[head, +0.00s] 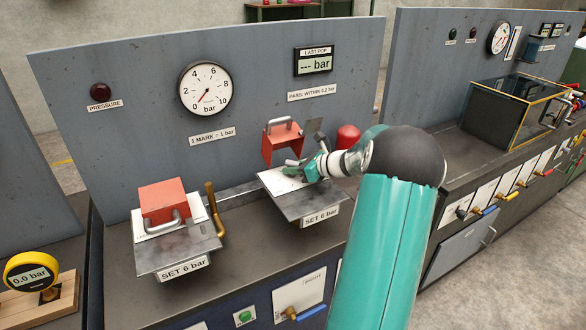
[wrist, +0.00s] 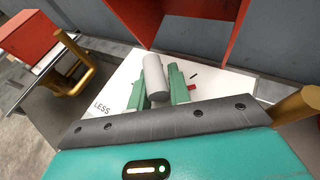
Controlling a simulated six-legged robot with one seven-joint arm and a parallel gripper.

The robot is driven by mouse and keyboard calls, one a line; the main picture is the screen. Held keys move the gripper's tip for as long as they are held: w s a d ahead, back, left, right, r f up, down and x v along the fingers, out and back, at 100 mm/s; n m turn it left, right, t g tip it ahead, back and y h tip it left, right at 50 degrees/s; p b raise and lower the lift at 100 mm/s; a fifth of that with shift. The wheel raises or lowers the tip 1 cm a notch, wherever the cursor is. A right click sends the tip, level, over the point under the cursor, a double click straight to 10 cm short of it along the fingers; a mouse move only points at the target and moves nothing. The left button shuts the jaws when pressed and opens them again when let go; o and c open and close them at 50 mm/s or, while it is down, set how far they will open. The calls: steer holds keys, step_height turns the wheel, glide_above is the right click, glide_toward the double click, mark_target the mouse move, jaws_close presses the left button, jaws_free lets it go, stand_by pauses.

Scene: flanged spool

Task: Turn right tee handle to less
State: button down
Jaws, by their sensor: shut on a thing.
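The right tee handle shows in the wrist view as a grey cylindrical bar (wrist: 154,74) over a white plate (wrist: 112,90). The word LESS (wrist: 102,108) is printed on the plate's left side, and a small red mark (wrist: 193,88) lies right of the fingers. My gripper (wrist: 157,92) has its green fingers on either side of the bar, shut on it. In the head view my gripper (head: 303,170) is at the right station, below its raised red cover (head: 282,145), and hides the handle. The plate's far-side lettering is hidden.
The left station has a red cover (head: 165,200) lowered over its plate, with a brass lever (head: 214,212) beside it. A pressure gauge (head: 206,88) on the panel reads near zero. The raised red cover (wrist: 190,28) stands close behind my fingers. A brass post (wrist: 298,106) is at right.

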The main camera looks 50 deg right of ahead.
steer(key=shift+s+d+r, duration=0.1)
steer(key=shift+d+r, duration=0.2)
steer(key=shift+d, duration=0.2)
stand_by(0.3)
steer(key=c, duration=1.3)
jaws_free()
steer(key=shift+f, duration=0.1)
steer(key=shift+c, duration=0.2)
steer(key=shift+o, duration=0.9)
steer(key=shift+a, duration=0.2)
steer(key=v, duration=1.3)
steer(key=shift+s+d, duration=0.1)
steer(key=shift+s, duration=0.25)
steer(key=shift+c, duration=0.2)
